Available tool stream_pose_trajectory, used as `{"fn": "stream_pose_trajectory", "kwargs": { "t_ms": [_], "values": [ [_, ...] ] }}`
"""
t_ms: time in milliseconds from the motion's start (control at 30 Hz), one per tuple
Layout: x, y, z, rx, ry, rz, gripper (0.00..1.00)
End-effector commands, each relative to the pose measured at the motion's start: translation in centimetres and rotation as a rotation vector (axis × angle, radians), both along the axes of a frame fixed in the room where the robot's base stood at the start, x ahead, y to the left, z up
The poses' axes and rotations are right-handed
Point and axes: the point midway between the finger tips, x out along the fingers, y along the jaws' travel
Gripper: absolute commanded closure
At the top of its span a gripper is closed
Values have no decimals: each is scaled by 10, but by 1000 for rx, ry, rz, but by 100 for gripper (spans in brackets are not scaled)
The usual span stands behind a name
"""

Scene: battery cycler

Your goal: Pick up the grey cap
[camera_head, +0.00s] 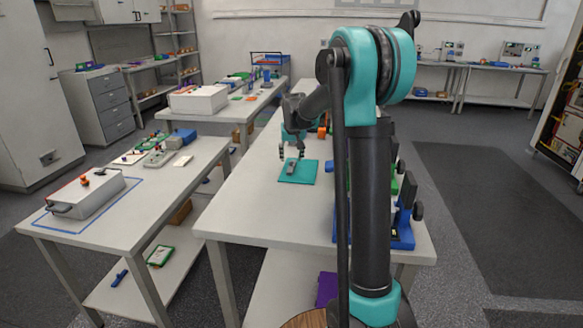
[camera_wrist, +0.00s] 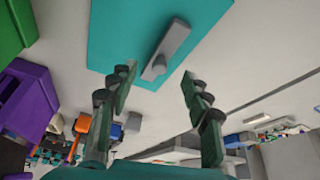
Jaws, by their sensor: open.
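A grey elongated piece, seemingly the grey cap (camera_head: 291,168), lies on a teal mat (camera_head: 308,174) on the middle table. In the wrist view the grey cap (camera_wrist: 167,48) is a long bar with a raised part at one end, on the teal mat (camera_wrist: 112,30). My gripper (camera_head: 291,154) points down just above the mat and the cap. In the wrist view my gripper (camera_wrist: 157,80) is open, with its two fingers wide apart and nothing between them. The cap lies beyond the fingertips. I cannot tell the exact height gap.
Blue devices with dark knobs (camera_head: 404,222) stand along the table's right edge, partly hidden by my arm. A purple block (camera_wrist: 25,100) and a green one (camera_wrist: 10,35) show left in the wrist view. The table surface (camera_head: 262,203) in front of the mat is clear.

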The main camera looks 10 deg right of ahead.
Motion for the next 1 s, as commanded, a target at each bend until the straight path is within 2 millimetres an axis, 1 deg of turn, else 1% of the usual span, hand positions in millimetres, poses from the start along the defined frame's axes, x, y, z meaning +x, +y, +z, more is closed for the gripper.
{"fn": "stream_pose_trajectory", "kwargs": {
  "t_ms": [133,233,333,500,867,1000],
  "values": [
    [11,-5,-20,1,0,-2,51],
    [15,-5,-32,0,0,-1,51],
    [17,-5,-36,0,0,-1,51],
    [17,-5,-36,0,0,0,51],
    [17,-5,-36,0,0,0,96],
    [17,-5,-36,0,0,0,97]
  ]
}}
